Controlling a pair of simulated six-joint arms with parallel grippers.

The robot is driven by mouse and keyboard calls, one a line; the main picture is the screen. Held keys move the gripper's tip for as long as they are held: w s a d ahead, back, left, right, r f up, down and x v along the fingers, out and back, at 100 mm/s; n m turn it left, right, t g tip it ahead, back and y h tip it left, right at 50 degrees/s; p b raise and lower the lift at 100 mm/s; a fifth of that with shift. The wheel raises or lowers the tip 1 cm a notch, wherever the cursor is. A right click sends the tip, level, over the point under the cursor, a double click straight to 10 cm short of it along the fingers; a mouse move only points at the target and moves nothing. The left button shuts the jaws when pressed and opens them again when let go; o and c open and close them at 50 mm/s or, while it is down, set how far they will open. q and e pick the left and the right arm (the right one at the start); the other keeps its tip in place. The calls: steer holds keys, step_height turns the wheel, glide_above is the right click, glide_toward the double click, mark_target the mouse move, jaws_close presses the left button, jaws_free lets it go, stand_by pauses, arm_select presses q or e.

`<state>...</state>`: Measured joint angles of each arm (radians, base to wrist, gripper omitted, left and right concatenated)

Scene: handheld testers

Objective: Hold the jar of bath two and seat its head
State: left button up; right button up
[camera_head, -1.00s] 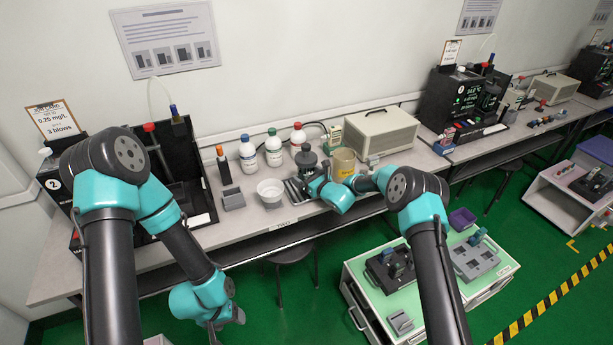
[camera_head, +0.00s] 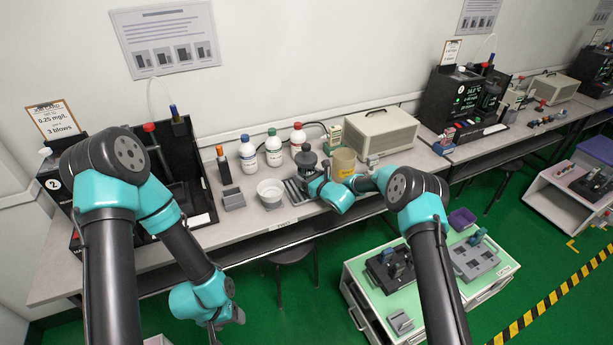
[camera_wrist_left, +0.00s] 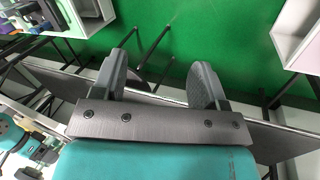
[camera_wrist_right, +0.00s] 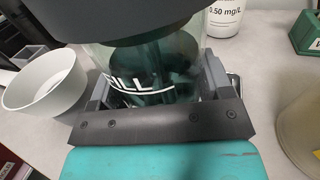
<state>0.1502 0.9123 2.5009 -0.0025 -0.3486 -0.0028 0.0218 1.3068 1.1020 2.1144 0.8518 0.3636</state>
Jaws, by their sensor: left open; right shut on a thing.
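A clear glass jar (camera_wrist_right: 165,75) with a white FILL line stands upright in my right gripper (camera_wrist_right: 155,98), whose fingers lie on both sides of it. A broad dark grey head (camera_wrist_right: 120,18) covers the jar's top in the right wrist view; I cannot tell whether it is fully seated. Dark parts show through the glass. In the head view the grey head (camera_head: 306,158) shows above the right gripper (camera_head: 313,184), which hides most of the jar. My left gripper (camera_wrist_left: 163,88) is open and empty, low in front of the bench, over the green floor.
A white bowl (camera_head: 271,191) stands left of the jar and a beige pot (camera_head: 343,163) right of it. Several capped bottles (camera_head: 273,150) stand behind. The black station marked 2 (camera_head: 180,180) is at the left. A stool (camera_head: 288,256) stands below the bench.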

arm_select(q)
steer(key=shift+c, duration=0.2)
